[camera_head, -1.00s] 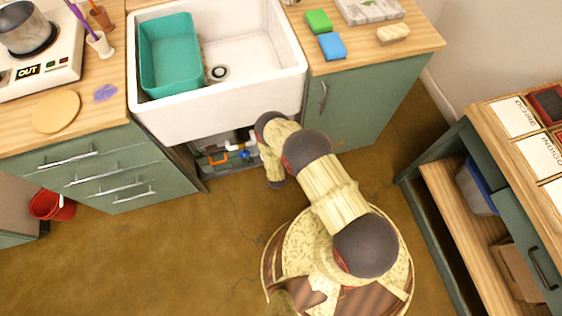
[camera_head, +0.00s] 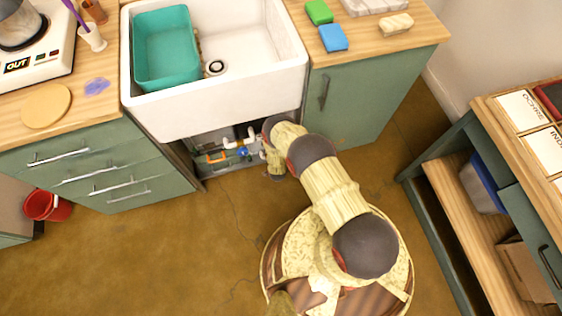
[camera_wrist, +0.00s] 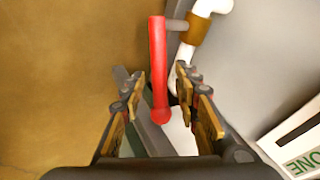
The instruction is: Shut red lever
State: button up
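The red lever (camera_wrist: 158,72) fills the upper middle of the wrist view as a long bar with a rounded end toward me. My gripper (camera_wrist: 158,90) is open, with one finger on each side of the lever's lower part. The lever appears to lie between the fingers without clear contact. A grey stem joins the lever to a brass fitting (camera_wrist: 197,28) on a white pipe (camera_wrist: 188,55). In the head view my arm reaches to the opening under the sink, and I cannot make out the gripper or the red lever there.
Under the sink (camera_head: 215,116), an orange handle (camera_head: 215,157) and a blue valve (camera_head: 243,152) sit among white pipes. The cabinet door (camera_head: 355,105) is right of the opening, drawers (camera_head: 90,172) left. A labelled panel (camera_wrist: 295,140) stands close right of my gripper. Open floor lies left.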

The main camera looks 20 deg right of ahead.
jog(key=c, duration=0.3)
grip_shut()
jog(key=shift+s, duration=0.1)
dwell(0.6)
